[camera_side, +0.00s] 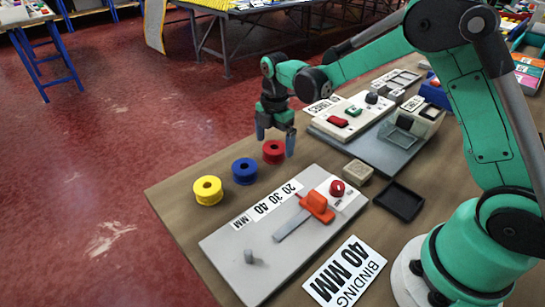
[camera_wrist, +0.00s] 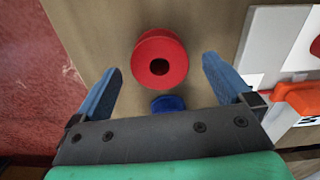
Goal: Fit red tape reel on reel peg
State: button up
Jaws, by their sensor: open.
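The red tape reel (camera_side: 273,151) lies flat on the table, at the right end of a row with a blue reel (camera_side: 244,170) and a yellow reel (camera_side: 208,190). My gripper (camera_side: 276,143) is open and above the red reel, with nothing between its fingers. In the wrist view the red reel (camera_wrist: 160,58) shows its dark centre hole ahead of and between the blue fingertips (camera_wrist: 162,75). Part of the blue reel (camera_wrist: 168,104) shows below it there. The reel peg appears to be the short grey peg (camera_side: 250,257) on the grey board's near left corner; it is bare.
The grey board (camera_side: 225,244) carries an orange slider (camera_side: 317,206), a red knob (camera_side: 337,187) and a number strip. A "40 MM BINDING" card (camera_side: 345,272), a black tray (camera_side: 398,202) and a small tan block (camera_side: 357,170) lie around it. Another station with a red part (camera_side: 338,122) stands behind.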

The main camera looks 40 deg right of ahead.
jog(key=shift+f, duration=1.2)
jog(key=c, duration=1.4)
jog(key=shift+o, duration=0.2)
jog(key=shift+r, duration=0.1)
notch_tip(320, 180, up, 19)
jog(key=s+a+f, duration=0.2)
jog(key=s+a, duration=0.3)
jog(key=a, duration=0.1)
jog(key=s+a+f, duration=0.3)
jog(key=s+a, duration=0.3)
jog(key=a, duration=0.1)
jog(key=s+a+f, duration=0.3)
jog(key=s+a, duration=0.2)
jog(key=a, duration=0.2)
jog(key=shift+s+a+f, duration=0.1)
jog(key=shift+s+a, duration=0.1)
jog(key=shift+s, duration=0.05)
